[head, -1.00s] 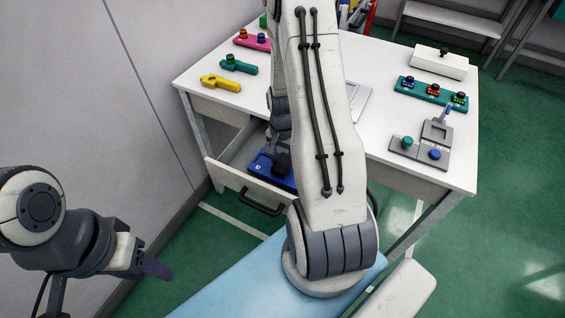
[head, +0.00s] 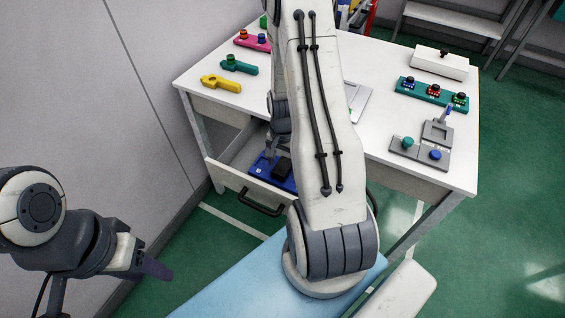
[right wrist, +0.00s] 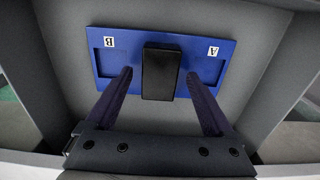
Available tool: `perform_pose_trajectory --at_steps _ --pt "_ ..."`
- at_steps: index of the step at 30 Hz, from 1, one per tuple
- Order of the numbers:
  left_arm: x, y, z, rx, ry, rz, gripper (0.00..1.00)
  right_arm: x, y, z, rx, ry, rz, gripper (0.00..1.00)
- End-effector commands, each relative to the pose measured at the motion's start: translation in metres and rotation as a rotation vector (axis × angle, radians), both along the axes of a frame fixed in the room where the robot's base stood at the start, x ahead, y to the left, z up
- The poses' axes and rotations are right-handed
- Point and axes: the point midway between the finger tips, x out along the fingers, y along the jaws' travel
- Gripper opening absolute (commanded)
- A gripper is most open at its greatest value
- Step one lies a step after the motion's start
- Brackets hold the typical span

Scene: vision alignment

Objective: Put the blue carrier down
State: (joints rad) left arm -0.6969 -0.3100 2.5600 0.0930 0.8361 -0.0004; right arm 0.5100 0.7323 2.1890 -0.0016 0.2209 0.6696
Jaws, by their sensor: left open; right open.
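The blue carrier (head: 262,170) lies in the open drawer under the white table, partly hidden by my right arm in the head view. In the right wrist view the carrier (right wrist: 225,47) lies on the drawer floor, with a black handle (right wrist: 161,75) in its middle and labels B and A at its ends. My right gripper (right wrist: 159,80) is open, one finger on each side of the handle, with gaps between them and the handle. My left gripper (head: 155,268) is open and empty at the lower left, away from the table.
The drawer (head: 225,177) is pulled out, with walls around the carrier. On the table (head: 385,130) stand a teal button panel (head: 432,93), a grey panel (head: 420,145), a white box (head: 440,63), and yellow (head: 221,83) and green (head: 238,65) parts. A light-blue surface (head: 235,285) is in front.

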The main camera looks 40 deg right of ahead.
Motion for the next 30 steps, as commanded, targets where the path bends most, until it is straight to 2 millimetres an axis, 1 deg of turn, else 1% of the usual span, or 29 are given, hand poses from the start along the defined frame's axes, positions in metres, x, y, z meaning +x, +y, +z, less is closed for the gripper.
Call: perform_pose_trajectory --at_steps 5,9,12,15,18,21,26,28,29,30 --pt "0.000 0.000 0.002 0.000 0.000 0.000 0.50 0.002 -0.001 0.032 -0.004 -0.007 0.000 0.87" --pt "0.000 0.000 0.005 0.000 0.000 0.000 0.50 0.002 -0.001 0.064 -0.004 -0.007 0.000 0.87" --pt "0.000 0.000 0.006 0.000 0.000 0.000 0.50 0.001 -0.001 0.084 -0.003 -0.006 0.000 0.87" --pt "0.000 0.000 0.007 0.000 0.000 0.000 0.50 0.001 -0.001 0.100 -0.003 -0.004 0.000 0.87" --pt "0.000 0.000 0.008 0.000 0.000 0.000 0.50 0.001 0.000 0.110 -0.001 -0.003 0.000 0.87" --pt "0.000 0.000 0.008 0.000 0.000 0.000 0.50 0.000 0.000 0.116 -0.001 -0.002 0.000 0.87" --pt "0.000 0.000 0.008 0.000 0.000 0.000 0.50 0.000 0.000 0.118 0.000 0.000 0.001 0.87" --pt "0.000 0.000 0.008 0.000 0.000 0.000 0.50 0.002 0.006 0.120 0.000 -0.002 0.025 0.87" --pt "0.000 0.000 0.008 0.000 0.000 0.000 0.50 0.003 0.012 0.123 -0.001 -0.004 0.049 0.87" --pt "0.000 0.000 0.008 0.000 0.000 0.000 0.50 0.006 0.023 0.128 -0.001 -0.007 0.095 0.87"
